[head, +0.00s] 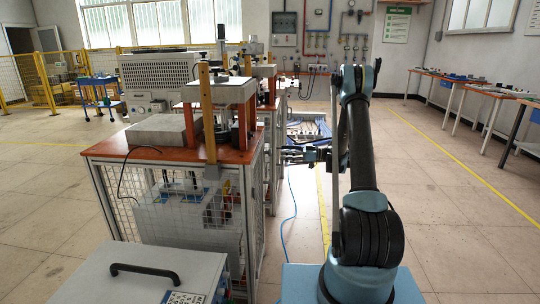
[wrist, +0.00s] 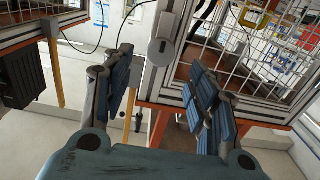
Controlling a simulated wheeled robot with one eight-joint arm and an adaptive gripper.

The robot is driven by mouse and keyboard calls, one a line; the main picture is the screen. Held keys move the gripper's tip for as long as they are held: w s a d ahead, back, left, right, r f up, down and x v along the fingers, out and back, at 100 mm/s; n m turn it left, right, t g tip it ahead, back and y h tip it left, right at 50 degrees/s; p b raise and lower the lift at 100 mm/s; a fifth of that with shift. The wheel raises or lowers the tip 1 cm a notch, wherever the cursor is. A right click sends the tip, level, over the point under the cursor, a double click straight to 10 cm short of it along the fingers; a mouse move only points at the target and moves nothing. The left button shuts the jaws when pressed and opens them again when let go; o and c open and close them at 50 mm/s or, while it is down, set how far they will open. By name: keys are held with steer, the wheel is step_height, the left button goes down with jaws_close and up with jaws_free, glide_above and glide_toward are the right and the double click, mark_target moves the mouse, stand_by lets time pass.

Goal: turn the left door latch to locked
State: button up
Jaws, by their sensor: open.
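In the wrist view a grey latch (wrist: 162,48) with a rounded body sits on the aluminium frame post of a wire-mesh door (wrist: 262,48). I cannot tell whether it is the left latch or whether it is locked. My gripper (wrist: 158,72) is open, its dark blue padded fingers on either side of the latch in the picture, with nothing between them in contact that I can see. In the head view my gripper (head: 290,155) is small, beside the right side of the mesh-sided cabinet (head: 262,180). The latch cannot be made out there.
The cabinet has an orange top (head: 145,150) carrying a grey metal block (head: 160,130) and a press-like device. A grey box with a black handle (head: 155,270) stands in front. A blue cable (head: 290,205) lies on the floor. The floor at right is clear up to the benches (head: 480,88).

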mark_target(270, 152)
steer(key=a, duration=0.8)
steer(key=shift+w+a, duration=0.1)
steer(key=shift+w, duration=0.05)
steer(key=c, duration=1.1)
